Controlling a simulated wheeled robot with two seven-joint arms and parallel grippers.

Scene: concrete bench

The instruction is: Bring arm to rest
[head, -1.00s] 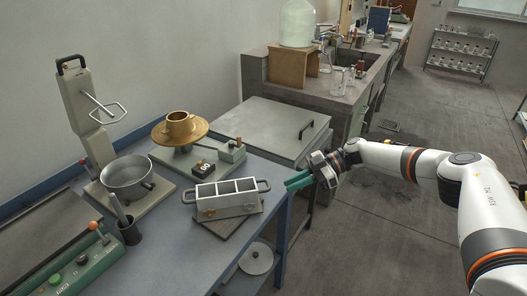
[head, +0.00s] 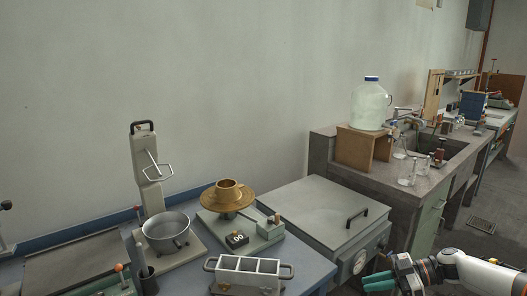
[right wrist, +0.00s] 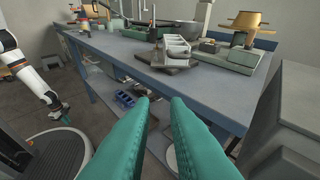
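My right gripper (head: 379,282) shows at the lower right of the head view, with its teal fingers beside the bench's right end. In the right wrist view its two teal fingers (right wrist: 159,101) stand apart with nothing between them, so it is open and empty. My left arm hangs at the left of the right wrist view, clear of the bench. The left gripper is not in the head view.
The blue bench (right wrist: 210,93) holds a three-part mould (head: 247,272), a metal bowl (head: 166,230) and a brass flanged piece (head: 228,196). A grey lidded cabinet (head: 318,209) stands at its right end.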

